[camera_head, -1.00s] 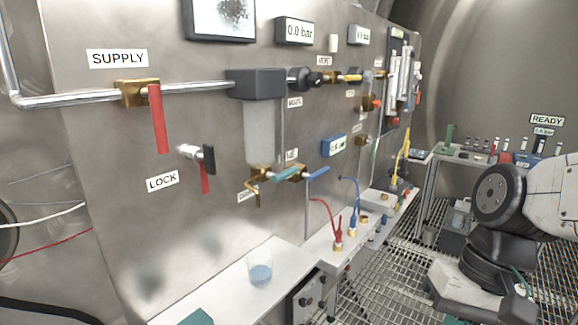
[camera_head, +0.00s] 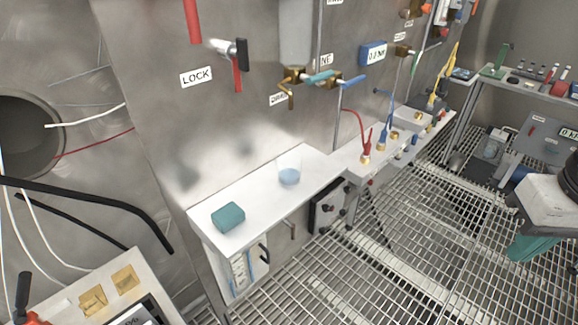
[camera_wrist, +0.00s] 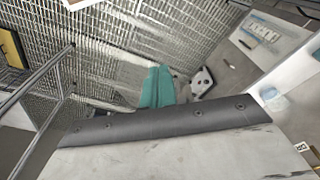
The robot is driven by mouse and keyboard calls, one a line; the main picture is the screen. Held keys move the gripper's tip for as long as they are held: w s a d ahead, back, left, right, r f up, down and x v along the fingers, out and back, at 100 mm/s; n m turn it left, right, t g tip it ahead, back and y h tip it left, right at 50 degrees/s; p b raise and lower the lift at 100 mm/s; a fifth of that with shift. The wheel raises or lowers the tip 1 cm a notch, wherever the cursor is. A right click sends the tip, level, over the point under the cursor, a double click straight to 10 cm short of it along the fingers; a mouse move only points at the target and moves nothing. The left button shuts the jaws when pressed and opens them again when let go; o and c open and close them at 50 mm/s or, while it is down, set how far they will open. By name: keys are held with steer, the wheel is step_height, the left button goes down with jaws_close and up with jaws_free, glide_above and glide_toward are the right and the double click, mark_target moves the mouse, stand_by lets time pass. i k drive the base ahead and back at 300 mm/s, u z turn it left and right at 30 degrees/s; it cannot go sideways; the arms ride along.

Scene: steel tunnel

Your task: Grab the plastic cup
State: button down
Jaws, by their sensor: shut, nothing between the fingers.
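The plastic cup (camera_head: 289,168) is clear with blue liquid in the bottom. It stands upright on the white shelf (camera_head: 262,197) against the steel panel, below the drain valve. It also shows in the wrist view (camera_wrist: 276,101), small, at the right edge. My gripper (camera_head: 524,247) has teal fingers and is low at the right of the head view, over the floor grating, far from the cup. In the wrist view its teal fingers (camera_wrist: 158,87) lie together, shut and empty.
A teal block (camera_head: 228,217) lies on the shelf left of the cup. Valve handles (camera_head: 319,77) jut out above the cup. The grating (camera_head: 400,240) in front of the shelf is clear.

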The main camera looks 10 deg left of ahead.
mark_target(288, 164)
steer(key=z, duration=1.05)
steer(key=k, duration=0.8)
steer(key=u, duration=0.55)
steer(key=i, duration=0.5)
steer(key=z, duration=0.05)
